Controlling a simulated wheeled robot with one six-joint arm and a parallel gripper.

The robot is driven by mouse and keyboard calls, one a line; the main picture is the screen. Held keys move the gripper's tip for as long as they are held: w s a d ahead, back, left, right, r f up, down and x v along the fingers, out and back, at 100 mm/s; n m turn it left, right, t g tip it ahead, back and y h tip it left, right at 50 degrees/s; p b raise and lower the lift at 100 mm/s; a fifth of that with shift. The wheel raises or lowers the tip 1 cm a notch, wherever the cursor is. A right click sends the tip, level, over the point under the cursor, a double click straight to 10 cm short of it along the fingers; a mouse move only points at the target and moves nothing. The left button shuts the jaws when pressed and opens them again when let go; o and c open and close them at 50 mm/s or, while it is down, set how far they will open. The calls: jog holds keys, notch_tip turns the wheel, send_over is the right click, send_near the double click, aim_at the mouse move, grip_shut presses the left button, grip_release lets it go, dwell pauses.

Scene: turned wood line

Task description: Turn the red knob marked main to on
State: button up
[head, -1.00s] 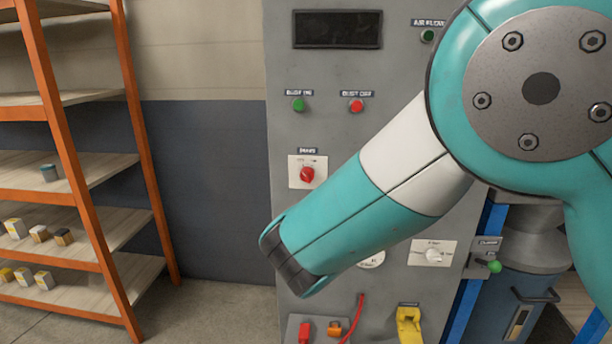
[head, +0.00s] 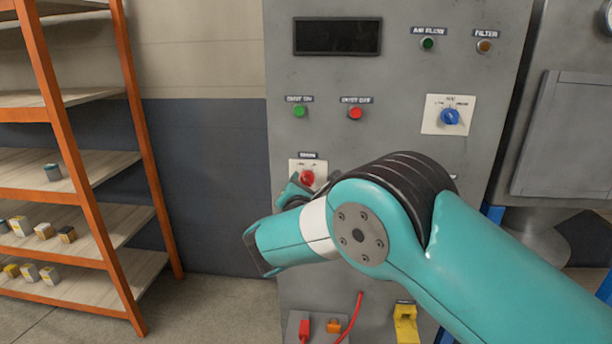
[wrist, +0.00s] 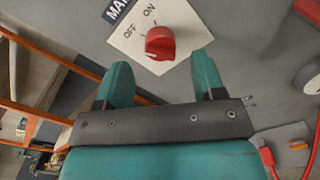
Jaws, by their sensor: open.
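The red knob (head: 307,177) sits on a white plate under a dark label on the grey panel in the head view. In the wrist view the red knob (wrist: 160,42) is on its white plate (wrist: 127,43), marked OFF and ON, with part of the MAIN label showing. Its white pointer line lies at the lower left, on the OFF side. My gripper (wrist: 164,78) is open, its two teal fingers apart and empty. The knob lies just beyond the fingertips, roughly centred between them, and no finger visibly touches it. In the head view my arm hides much of the gripper.
The panel (head: 380,75) also carries a green button (head: 300,111), a red button (head: 355,113) and a blue knob (head: 449,117). An orange shelf (head: 60,130) stands at the left.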

aim_at(307, 182)
jog(key=shift+w+p, duration=0.3)
jog(key=shift+w, duration=1.7)
jog(key=shift+c, duration=0.3)
